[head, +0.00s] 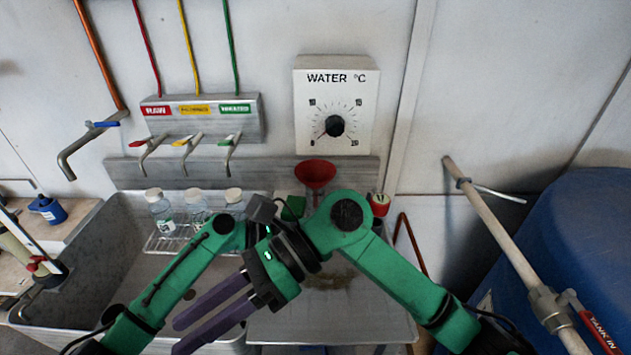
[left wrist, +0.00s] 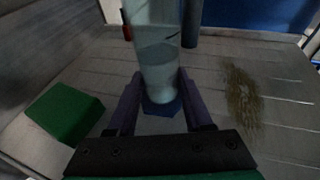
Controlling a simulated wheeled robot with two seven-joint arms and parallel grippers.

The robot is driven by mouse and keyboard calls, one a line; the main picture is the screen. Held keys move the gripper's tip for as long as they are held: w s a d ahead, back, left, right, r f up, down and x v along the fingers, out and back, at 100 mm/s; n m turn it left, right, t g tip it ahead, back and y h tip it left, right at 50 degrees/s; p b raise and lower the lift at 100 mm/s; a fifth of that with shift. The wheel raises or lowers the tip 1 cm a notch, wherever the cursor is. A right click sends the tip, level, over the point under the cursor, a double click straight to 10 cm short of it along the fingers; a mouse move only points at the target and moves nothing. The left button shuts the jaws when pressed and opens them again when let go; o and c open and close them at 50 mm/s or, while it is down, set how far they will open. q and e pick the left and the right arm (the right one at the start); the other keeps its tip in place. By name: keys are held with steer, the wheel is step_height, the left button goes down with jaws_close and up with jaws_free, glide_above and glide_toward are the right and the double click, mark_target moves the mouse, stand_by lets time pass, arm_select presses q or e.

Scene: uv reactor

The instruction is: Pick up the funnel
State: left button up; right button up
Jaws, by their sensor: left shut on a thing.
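The red funnel (head: 316,174) stands upright, wide mouth up, in front of the wall ledge in the head view. Its lower part is hidden behind my right arm. In the left wrist view my left gripper (left wrist: 160,103) is shut on a clear cylinder (left wrist: 158,65) with a blue base (left wrist: 163,107). The cylinder's top is out of that frame, and I cannot tell whether the funnel sits in it. My left gripper is hidden in the head view. My right gripper (head: 176,337) has its purple fingers apart and empty, pointing down-left over the sink.
Several capped bottles (head: 196,207) stand on a rack in the sink (head: 110,255). A green block (left wrist: 66,112) lies on the stained drainboard (left wrist: 200,110). A pipe (head: 505,245) and a blue tank (head: 590,225) fill the right side.

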steer(key=w+d+n+t+h, duration=0.2)
steer(key=w+d+t+h, duration=0.25)
steer(key=w, duration=0.25)
steer(key=t+h, duration=0.6)
steer(key=t, duration=0.4)
glide_toward(320, 181)
steer(key=x, duration=0.9)
steer(key=shift+w+f+m+y, duration=0.2)
steer(key=shift+w+m+y, duration=0.05)
steer(key=shift+m+y, duration=0.15)
steer(key=shift+s, duration=0.1)
jaws_close()
